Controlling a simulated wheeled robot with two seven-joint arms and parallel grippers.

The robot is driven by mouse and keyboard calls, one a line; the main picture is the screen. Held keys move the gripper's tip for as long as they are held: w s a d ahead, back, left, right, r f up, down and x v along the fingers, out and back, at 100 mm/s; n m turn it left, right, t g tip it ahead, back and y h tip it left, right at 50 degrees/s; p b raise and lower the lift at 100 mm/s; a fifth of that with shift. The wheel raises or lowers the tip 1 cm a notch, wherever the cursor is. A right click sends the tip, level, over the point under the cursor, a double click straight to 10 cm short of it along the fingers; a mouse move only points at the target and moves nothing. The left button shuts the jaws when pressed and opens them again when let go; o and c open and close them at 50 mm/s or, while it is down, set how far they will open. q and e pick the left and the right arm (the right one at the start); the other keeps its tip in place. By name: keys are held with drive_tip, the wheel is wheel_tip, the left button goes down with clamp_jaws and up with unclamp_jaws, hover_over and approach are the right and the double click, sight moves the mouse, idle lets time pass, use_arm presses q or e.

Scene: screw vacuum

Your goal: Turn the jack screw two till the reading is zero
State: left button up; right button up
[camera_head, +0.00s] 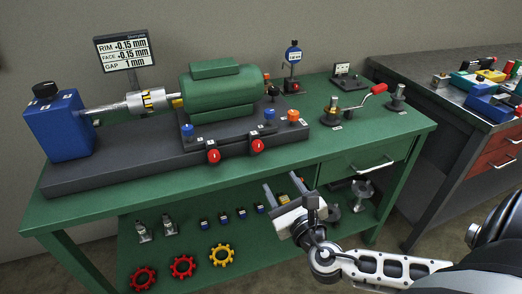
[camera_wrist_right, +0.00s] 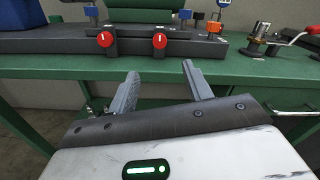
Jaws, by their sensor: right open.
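The display (camera_head: 125,50) reads RIM +0.15 mm, FACE +0.15 mm, GAP 1 mm. A green motor (camera_head: 222,92) sits on a dark base (camera_head: 120,165) on the green bench. Two red knobs with white marks, left (camera_head: 213,156) and right (camera_head: 257,146), stick out of the base's front. They also show in the right wrist view, left (camera_wrist_right: 106,39) and right (camera_wrist_right: 159,41). The number labels are too small to read, so I cannot tell which is jack screw two. My right gripper (camera_head: 282,184) is open and empty, in front of the bench and below the knobs. My left gripper is not in view.
A blue block (camera_head: 60,125) with a shaft and coupling (camera_head: 148,101) stands left of the motor. Blue knobs (camera_head: 187,131) and an orange knob (camera_head: 293,116) rise from the base. A red-handled crank (camera_head: 375,91) stands at the right. The lower shelf holds gears (camera_head: 182,266).

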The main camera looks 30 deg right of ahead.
sight(259, 148)
drive_tip(key=x, duration=1.4)
drive_tip(key=shift+a, duration=0.1)
drive_tip(key=c, duration=1)
